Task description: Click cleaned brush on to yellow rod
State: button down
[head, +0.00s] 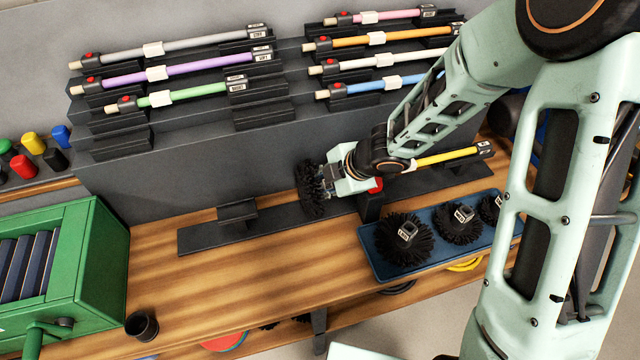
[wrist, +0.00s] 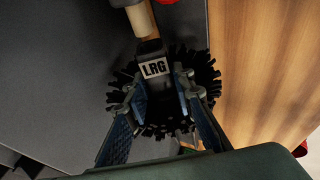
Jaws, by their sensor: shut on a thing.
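My gripper (head: 328,178) is shut on a round black brush (head: 308,190), whose bristle disc faces left in the head view. In the wrist view the brush (wrist: 190,115) has a dark socket block labelled LRG, held between the two fingers (wrist: 158,95). The yellow rod (head: 447,157) lies on a low dark stand to the right of my gripper. Its red button (head: 375,185) shows just beside my wrist. In the wrist view the rod's pale tip (wrist: 141,20) lines up with the socket and meets its end; I cannot tell whether it is clicked in.
A blue tray (head: 385,272) with several black brushes stands just right and in front. Coloured rods rest on the grey stepped rack (head: 190,150) behind. A green box with rollers (head: 95,250) and a dark cup (head: 142,325) are at left. The wooden bench (head: 250,285) is clear in the middle.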

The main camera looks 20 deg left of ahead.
jog(key=shift+w+d, duration=0.15)
jog(key=shift+w+d+p, duration=0.35)
jog(key=shift+d+p, duration=0.15)
jog(key=shift+d, duration=0.1)
jog(key=shift+w+d+p, duration=0.35)
jog(key=shift+d+p, duration=0.1)
jog(key=shift+d, duration=0.15)
jog(key=shift+w+d+p, duration=0.35)
jog(key=shift+d+p, duration=0.05)
jog(key=shift+d, duration=0.15)
dwell(0.6)
jog(key=c, duration=1.6)
grip_release()
jog(key=v, duration=1.2)
jog(key=shift+s, duration=0.1)
